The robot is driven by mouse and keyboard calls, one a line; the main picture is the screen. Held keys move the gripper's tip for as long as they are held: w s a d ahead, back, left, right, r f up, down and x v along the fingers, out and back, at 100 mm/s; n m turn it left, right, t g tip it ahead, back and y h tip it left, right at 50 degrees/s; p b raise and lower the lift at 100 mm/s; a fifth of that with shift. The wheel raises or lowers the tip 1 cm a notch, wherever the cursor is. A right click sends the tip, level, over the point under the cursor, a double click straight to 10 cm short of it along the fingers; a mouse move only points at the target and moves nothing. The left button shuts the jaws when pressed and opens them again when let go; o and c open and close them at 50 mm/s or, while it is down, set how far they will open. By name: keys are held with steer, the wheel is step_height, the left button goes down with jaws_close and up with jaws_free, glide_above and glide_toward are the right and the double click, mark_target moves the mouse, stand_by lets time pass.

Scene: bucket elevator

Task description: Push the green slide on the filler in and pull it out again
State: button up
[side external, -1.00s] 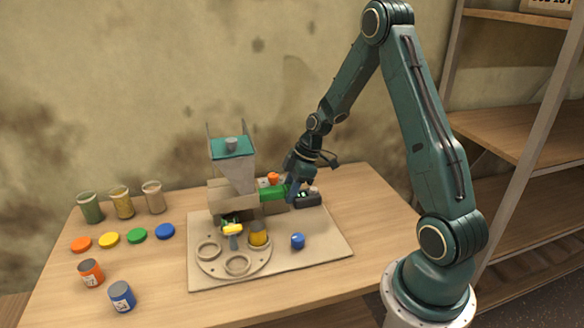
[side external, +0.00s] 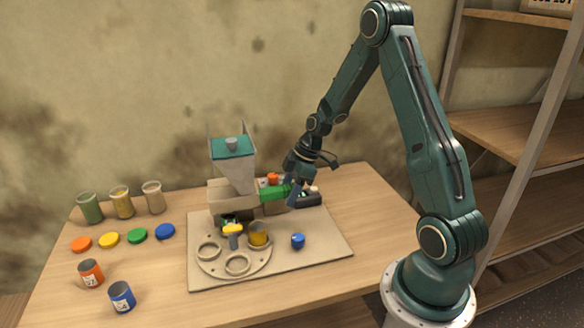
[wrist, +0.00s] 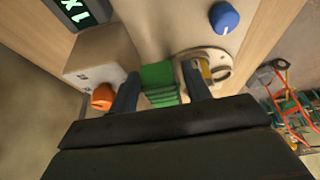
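The filler (side external: 236,180) is a beige hopper machine with a teal top, standing at the back of the base board. Its green slide (side external: 273,194) sticks out to the right. In the wrist view, the ribbed green slide (wrist: 159,84) lies between my two fingers. My gripper (side external: 293,192) is at the slide's outer end. In the wrist view, my gripper's fingers (wrist: 160,88) are spread, with narrow gaps on both sides of the slide. How far the slide reaches inside the filler is hidden.
A beige block with an orange knob (wrist: 102,96) and a lit display (wrist: 78,12) are close by. A blue knob (side external: 298,240), an amber jar (side external: 258,234) and a ringed turntable (side external: 211,266) are in front. Jars and coloured lids stand at the left.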

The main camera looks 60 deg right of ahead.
steer(key=shift+r, duration=0.1)
steer(key=shift+v, duration=3)
steer(key=shift+r, duration=0.1)
step_height(320, 180, up, 6)
steer(key=shift+f, duration=0.1)
